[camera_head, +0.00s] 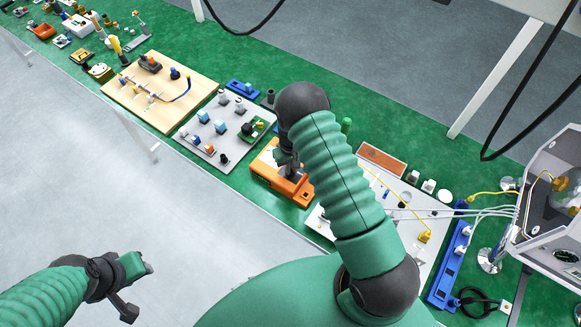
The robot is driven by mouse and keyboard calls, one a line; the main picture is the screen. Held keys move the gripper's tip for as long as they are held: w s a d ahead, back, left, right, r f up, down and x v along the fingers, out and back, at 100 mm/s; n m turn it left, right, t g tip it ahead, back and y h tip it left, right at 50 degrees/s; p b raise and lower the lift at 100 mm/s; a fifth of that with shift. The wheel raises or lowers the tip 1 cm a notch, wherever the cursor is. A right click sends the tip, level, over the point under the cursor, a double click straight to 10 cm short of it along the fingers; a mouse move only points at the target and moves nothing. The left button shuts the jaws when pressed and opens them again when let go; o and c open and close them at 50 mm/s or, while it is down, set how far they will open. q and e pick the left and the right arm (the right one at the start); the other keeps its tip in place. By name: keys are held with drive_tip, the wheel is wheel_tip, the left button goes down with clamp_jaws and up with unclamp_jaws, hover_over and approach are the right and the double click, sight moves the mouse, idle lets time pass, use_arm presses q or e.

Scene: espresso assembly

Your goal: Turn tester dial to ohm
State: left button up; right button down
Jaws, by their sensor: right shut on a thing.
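The orange tester (292,188) lies on the green table near its front edge, in the middle of the head view. My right gripper (287,163) is down on top of the tester and shut on its dial. The gripper and my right arm cover the dial, so I cannot read its setting. My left gripper (138,280) hangs at the lower left over the grey floor, away from the table. It looks empty, but its finger opening is unclear.
A grey board (205,158) with blue and black parts lies left of the tester, and a wooden board (125,98) beyond it. Right are a white board (432,205), a blue power strip (447,270) and a grey machine (545,225) with cables.

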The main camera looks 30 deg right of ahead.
drive_tip(key=shift+f+m, duration=0.1)
drive_tip(key=shift+m, duration=0.3)
drive_tip(key=shift+m+b, duration=0.75)
drive_tip(key=shift+m, duration=0.15)
drive_tip(key=m+b, duration=0.1)
drive_tip(key=m, duration=0.1)
drive_tip(key=shift+m, duration=0.4)
drive_tip(key=m, duration=0.3)
drive_tip(key=shift+b, duration=0.4)
drive_tip(key=shift+m, duration=1.6)
drive_tip(key=c, duration=1.5)
unclamp_jaws()
